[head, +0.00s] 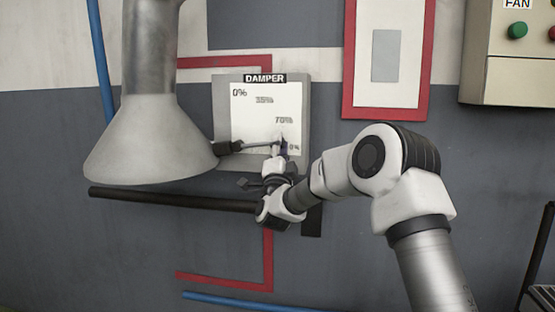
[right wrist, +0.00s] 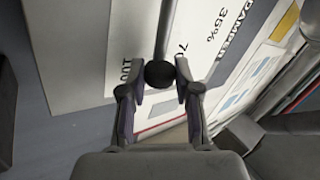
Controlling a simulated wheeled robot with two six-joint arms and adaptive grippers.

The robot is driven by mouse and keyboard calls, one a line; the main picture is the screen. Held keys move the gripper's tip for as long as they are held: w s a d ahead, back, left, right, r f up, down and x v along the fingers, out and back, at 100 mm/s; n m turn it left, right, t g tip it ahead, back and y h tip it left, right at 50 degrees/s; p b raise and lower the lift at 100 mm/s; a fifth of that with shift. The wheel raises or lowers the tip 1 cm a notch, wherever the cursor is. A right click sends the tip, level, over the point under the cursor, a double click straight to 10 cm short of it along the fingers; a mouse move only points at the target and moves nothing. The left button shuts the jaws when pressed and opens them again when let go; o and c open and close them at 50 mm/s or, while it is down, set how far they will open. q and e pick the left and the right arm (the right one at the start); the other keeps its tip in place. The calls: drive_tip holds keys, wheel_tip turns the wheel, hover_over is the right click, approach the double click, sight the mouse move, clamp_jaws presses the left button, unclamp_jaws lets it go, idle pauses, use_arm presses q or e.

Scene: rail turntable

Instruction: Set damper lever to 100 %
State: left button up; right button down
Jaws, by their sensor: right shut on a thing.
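The damper panel (head: 220,110) is a grey plate with a white scale on the wall, marked 0%, 35%, 70% and 100%. The damper lever (head: 250,145) runs from a dark hub at the panel's left edge to my right gripper (head: 279,148). In the right wrist view the lever's dark ball knob (right wrist: 160,74) sits between the fingertips of my right gripper, which is shut on it. There the lever lies between the 70 and 100 marks. In the head view the gripper hides part of the 100% mark. My left gripper is not in view.
A grey metal hood (head: 150,140) stands close to the panel's left side. A dark horizontal bar (head: 170,199) runs below the panel. A red-framed board (head: 385,105) and a fan control box (head: 515,70) are on the wall to the right.

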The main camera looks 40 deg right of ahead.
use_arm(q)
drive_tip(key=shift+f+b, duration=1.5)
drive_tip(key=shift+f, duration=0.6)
use_arm(e)
drive_tip(key=shift+f+m+g+h, duration=0.5)
drive_tip(key=shift+f+m+h, duration=0.05)
drive_tip(key=shift+m, duration=0.4)
drive_tip(key=shift+f+m+g+h, duration=0.5)
drive_tip(key=shift+f+m+h, duration=0.05)
drive_tip(key=shift+m, duration=0.4)
drive_tip(key=c, duration=0.8)
unclamp_jaws()
drive_tip(key=v, duration=1.2)
